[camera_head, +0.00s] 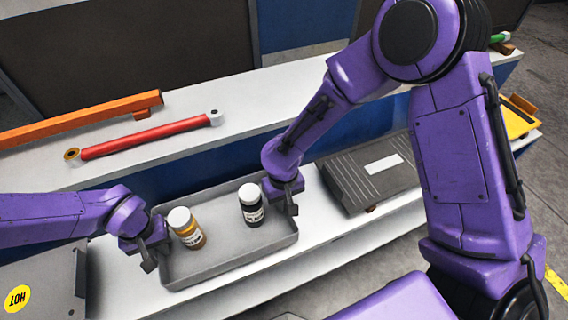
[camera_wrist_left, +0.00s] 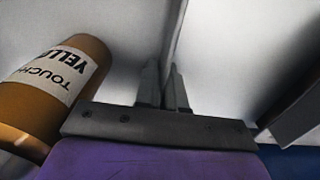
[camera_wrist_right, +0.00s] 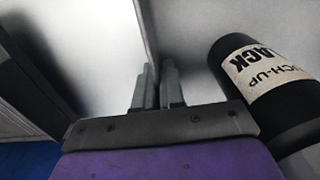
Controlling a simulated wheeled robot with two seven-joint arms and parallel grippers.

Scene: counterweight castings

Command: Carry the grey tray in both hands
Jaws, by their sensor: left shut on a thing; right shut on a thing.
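The grey tray (camera_head: 235,265) is a shallow rectangular tray with low walls on the white lower shelf. A yellow touch-up bottle (camera_head: 188,230) with a white cap stands in its left part. A black touch-up bottle (camera_head: 251,206) with a white cap stands in its right part. My left gripper (camera_head: 150,258) is shut on the tray's left wall, and the wall runs between its fingers in the left wrist view (camera_wrist_left: 166,85). My right gripper (camera_head: 290,203) is shut on the tray's right wall, as the right wrist view (camera_wrist_right: 157,85) also shows. I cannot tell whether the tray touches the shelf.
A dark ribbed case (camera_head: 365,175) lies right of the tray. Red (camera_head: 145,136) and orange (camera_head: 80,120) bars lie on the upper ledge. A yellow item (camera_head: 518,118) sits far right.

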